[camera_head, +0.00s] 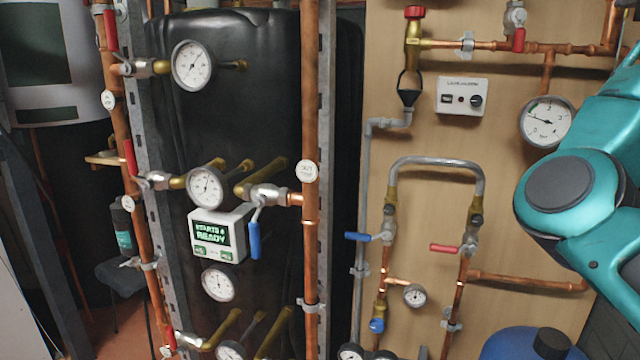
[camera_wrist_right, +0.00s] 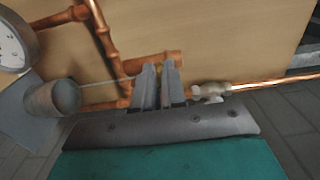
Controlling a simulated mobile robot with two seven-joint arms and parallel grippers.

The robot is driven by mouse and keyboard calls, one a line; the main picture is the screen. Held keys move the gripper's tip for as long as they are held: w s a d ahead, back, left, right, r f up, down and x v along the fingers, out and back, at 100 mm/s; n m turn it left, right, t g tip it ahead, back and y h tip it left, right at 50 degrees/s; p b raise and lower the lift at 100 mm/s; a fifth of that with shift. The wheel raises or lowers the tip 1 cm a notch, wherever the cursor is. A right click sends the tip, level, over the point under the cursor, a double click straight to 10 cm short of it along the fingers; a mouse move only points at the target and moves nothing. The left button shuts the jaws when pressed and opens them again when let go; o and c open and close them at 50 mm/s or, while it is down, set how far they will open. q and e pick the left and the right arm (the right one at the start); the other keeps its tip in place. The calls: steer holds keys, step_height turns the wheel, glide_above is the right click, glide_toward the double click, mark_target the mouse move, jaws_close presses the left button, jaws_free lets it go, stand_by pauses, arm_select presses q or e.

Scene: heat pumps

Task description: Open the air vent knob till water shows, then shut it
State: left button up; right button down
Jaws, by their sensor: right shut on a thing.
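My right gripper (camera_wrist_right: 158,85) shows in the right wrist view, with its two grey fingers close together at a copper pipe end (camera_wrist_right: 150,60). The fingers are shut on a small part, which I take to be the air vent knob; the fingers hide nearly all of it. No water can be made out there. A grey-brown cup-shaped part (camera_wrist_right: 50,100) is to the left of the fingers, with a thin rod between it and the pipework. In the head view my right arm comes in from the right edge and its gripper is out of frame. My left gripper is in neither view.
A pressure gauge (camera_head: 547,120) hangs beside my right arm; a gauge (camera_wrist_right: 12,45) is at the wrist view's left edge. Copper pipe runs close around the fingers, with a valve (camera_wrist_right: 210,91) to their right. Several valves and gauges fill the left; a blue vessel (camera_head: 508,344) stands low.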

steer(key=shift+d+r, duration=0.1)
steer(key=shift+r, duration=0.5)
steer(key=shift+w, duration=0.15)
steer(key=shift+a+r, duration=0.15)
steer(key=shift+a, duration=0.05)
steer(key=shift+b+v, duration=1.45)
steer(key=shift+v, duration=1.15)
steer(key=shift+a, duration=0.1)
